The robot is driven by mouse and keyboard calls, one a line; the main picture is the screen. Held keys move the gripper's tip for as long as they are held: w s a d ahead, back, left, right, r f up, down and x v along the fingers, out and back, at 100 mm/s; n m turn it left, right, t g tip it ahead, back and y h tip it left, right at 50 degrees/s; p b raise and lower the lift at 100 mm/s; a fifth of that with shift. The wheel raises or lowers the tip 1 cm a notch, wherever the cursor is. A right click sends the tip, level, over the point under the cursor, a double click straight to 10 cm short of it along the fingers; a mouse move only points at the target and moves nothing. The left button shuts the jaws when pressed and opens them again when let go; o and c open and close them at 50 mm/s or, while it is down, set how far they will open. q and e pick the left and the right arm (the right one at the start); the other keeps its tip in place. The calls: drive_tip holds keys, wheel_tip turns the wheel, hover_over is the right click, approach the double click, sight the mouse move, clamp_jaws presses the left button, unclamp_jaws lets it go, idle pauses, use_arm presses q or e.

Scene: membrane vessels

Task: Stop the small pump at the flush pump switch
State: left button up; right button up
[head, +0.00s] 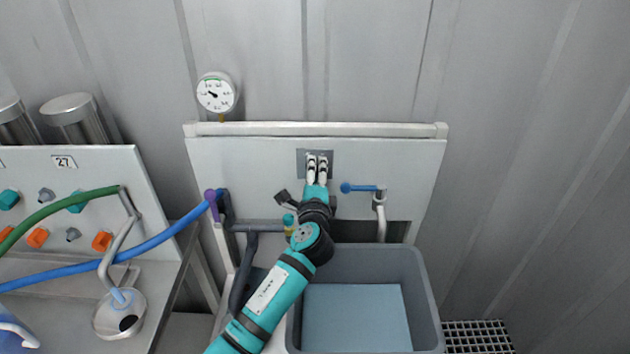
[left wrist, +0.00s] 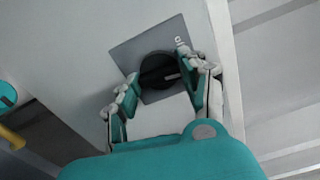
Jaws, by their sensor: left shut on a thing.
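The flush pump switch is a round black knob (left wrist: 156,66) on a grey square plate (head: 302,158) on the white panel. The grey plate also shows in the left wrist view (left wrist: 135,48), with lettering at its edge. My left gripper (head: 317,158) is at this plate, its fingers hiding the knob in the head view. In the left wrist view its fingers (left wrist: 166,74) stand on both sides of the knob, shut on it. A pale pointer mark on the knob lies slightly tilted. My right gripper is not in view.
A blue-handled valve (head: 362,188) sits just right of the switch. A pressure gauge (head: 215,93) is above left. A grey basin (head: 426,300) stands below. Blue (head: 150,249) and green (head: 60,205) hoses run at left beside a numbered panel (head: 120,165).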

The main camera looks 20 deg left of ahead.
use_arm(q)
drive_tip(key=shift+f+n+b, duration=0.15)
drive_tip(key=shift+n+b, duration=2.15)
drive_tip(key=shift+n, duration=1.4)
drive_tip(key=o, duration=1.2)
drive_tip(key=shift+c, duration=0.2)
drive_tip(key=v, duration=0.7)
drive_tip(key=shift+s, duration=0.3)
drive_tip(key=shift+d, duration=0.1)
